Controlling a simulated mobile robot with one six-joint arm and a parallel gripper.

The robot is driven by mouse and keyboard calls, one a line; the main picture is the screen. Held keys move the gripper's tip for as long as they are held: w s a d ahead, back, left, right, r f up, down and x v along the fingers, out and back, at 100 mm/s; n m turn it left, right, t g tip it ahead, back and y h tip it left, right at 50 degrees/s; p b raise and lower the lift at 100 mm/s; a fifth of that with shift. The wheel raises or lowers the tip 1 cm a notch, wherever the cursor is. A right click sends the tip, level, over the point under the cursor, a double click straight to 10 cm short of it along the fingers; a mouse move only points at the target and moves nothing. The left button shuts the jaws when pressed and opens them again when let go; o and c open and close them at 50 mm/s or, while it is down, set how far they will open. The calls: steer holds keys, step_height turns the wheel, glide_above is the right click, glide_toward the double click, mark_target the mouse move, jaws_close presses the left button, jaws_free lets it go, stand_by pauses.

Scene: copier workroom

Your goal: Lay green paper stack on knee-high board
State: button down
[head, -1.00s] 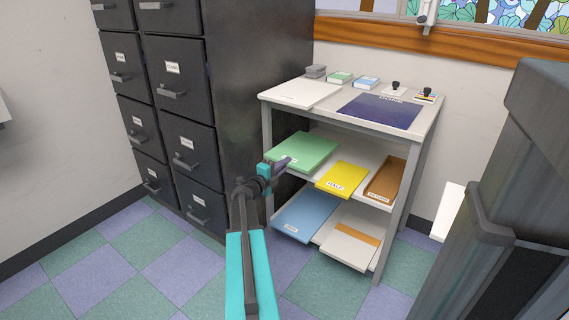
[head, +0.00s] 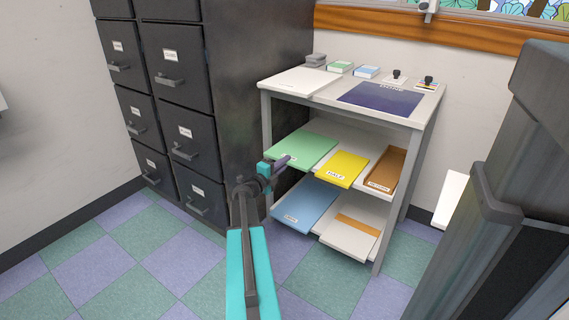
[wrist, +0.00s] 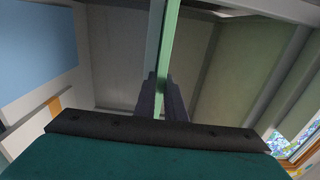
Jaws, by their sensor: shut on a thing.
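The green paper stack (head: 303,148) is a flat green slab at the left of the middle shelf board (head: 376,202) of the copy table, left of a yellow stack. In the wrist view, the fingers (wrist: 163,98) pinch the green stack (wrist: 164,45), which shows edge-on as a narrow strip. The stack looks about level. I cannot tell whether its underside touches the board.
A yellow stack (head: 343,168) and a brown one (head: 387,170) lie on the same shelf. A blue stack (head: 305,204) and a white one with an orange band (head: 350,238) lie below. A dark filing cabinet (head: 255,90) stands close on the left. The tabletop (head: 300,82) overhangs the shelf.

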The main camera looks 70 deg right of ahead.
steer(key=c, duration=1.8)
jaws_free()
steer(key=shift+r, duration=0.1)
steer(key=shift+c, duration=0.2)
steer(key=shift+o, duration=0.5)
steer(key=shift+a, duration=0.1)
steer(key=p+v, duration=0.4)
steer(key=v, duration=0.9)
steer(key=shift+a, duration=0.3)
steer(key=shift+w, duration=0.25)
